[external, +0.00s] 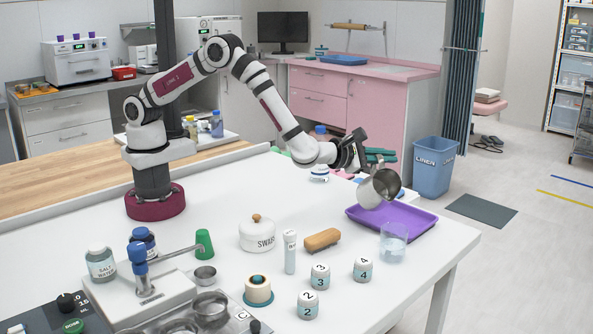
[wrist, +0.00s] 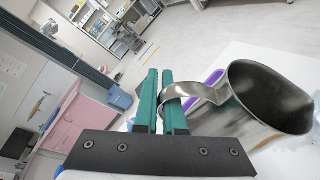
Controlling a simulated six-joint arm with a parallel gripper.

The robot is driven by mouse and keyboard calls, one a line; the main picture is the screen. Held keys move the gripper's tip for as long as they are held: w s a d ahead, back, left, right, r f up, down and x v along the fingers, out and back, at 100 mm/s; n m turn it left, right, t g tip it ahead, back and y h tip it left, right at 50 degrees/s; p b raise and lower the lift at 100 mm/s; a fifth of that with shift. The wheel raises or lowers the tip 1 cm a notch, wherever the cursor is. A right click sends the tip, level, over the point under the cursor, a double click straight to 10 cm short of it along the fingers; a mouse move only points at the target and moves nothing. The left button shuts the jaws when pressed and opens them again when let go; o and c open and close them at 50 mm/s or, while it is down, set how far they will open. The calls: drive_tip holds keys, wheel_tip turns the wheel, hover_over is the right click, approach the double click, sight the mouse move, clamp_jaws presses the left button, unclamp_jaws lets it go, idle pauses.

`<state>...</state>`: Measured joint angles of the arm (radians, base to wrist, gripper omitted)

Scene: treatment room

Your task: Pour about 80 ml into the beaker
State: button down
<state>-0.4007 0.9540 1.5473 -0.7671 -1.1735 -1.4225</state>
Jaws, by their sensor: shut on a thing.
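A steel jug (external: 371,193) is held in the air above the purple tray, strongly tilted with its mouth toward the right. My gripper (external: 380,156) is shut on its handle. In the wrist view the teal fingers (wrist: 159,98) grip the curved handle, and the jug (wrist: 270,97) shows its dark inside; I cannot make out liquid there. The clear glass beaker (external: 393,243) stands upright on the white table, below and slightly right of the jug, apart from it. Pale liquid shows in its lower part. No falling stream is visible.
The purple tray (external: 427,222) lies just behind the beaker. The table's right edge is near the beaker.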

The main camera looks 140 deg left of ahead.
sight(378, 177)
drive_tip(key=shift+s+a+f+n+t+h+p, duration=0.25)
drive_tip(key=shift+s+a+f+n+t+h, duration=0.4)
drive_tip(key=shift+f+n, duration=0.65)
drive_tip(key=shift+s+a+f+n+t+h+p, duration=0.2)
drive_tip(key=shift+s+a+f+n+h+p, duration=0.15)
drive_tip(key=shift+s+a+f+n, duration=0.6)
drive_tip(key=shift+s+a+f+n+t+h+p, duration=0.2)
drive_tip(key=shift+s+a+f+n+t+h, duration=0.45)
drive_tip(key=shift+f+n, duration=1.05)
drive_tip(key=shift+s+d+f+y, duration=0.1)
drive_tip(key=shift+s+d+y, duration=0.1)
drive_tip(key=shift+d+y, duration=0.05)
